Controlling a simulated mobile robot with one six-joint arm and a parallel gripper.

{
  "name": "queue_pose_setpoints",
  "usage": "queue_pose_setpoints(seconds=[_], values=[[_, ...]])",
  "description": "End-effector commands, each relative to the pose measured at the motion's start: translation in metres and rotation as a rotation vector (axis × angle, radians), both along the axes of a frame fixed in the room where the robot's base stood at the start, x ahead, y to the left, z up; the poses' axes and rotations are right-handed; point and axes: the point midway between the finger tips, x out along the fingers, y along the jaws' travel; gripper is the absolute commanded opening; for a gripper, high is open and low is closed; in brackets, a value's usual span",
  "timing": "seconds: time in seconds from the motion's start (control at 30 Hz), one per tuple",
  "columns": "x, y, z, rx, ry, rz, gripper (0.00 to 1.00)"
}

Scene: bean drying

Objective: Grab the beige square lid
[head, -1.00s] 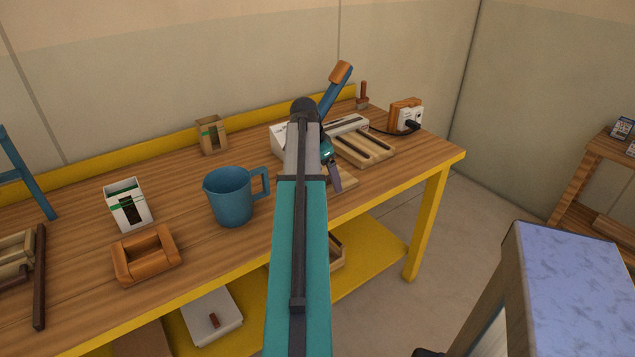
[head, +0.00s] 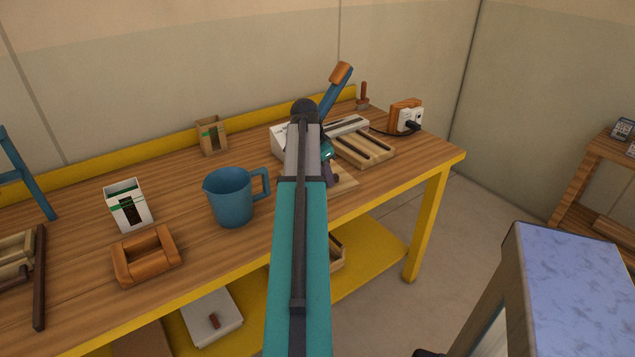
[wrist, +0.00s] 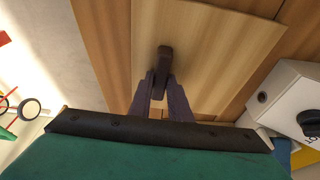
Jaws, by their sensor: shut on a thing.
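The beige square lid (wrist: 215,50) lies flat on the wooden workbench, with a dark brown handle (wrist: 163,62) standing up from it. My gripper (wrist: 161,88) is over the lid, its purple fingers shut on the handle. In the head view my gripper (head: 331,178) is partly hidden behind my arm, and only a pale corner of the lid (head: 346,183) shows beside it.
A blue jug (head: 229,198) stands to the left of my arm. A slatted wooden tray (head: 368,153) and a white device (wrist: 290,98) are close to the lid. An orange holder (head: 147,256) and white box (head: 128,205) stand further left.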

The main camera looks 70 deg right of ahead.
Motion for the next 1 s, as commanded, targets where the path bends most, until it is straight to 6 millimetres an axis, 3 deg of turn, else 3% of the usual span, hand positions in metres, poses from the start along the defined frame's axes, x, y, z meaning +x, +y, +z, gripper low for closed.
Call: queue_pose_setpoints(seconds=[1.0], values=[[-0.001,-0.001,0.033,-0.001,0.000,-0.001,0.00]])
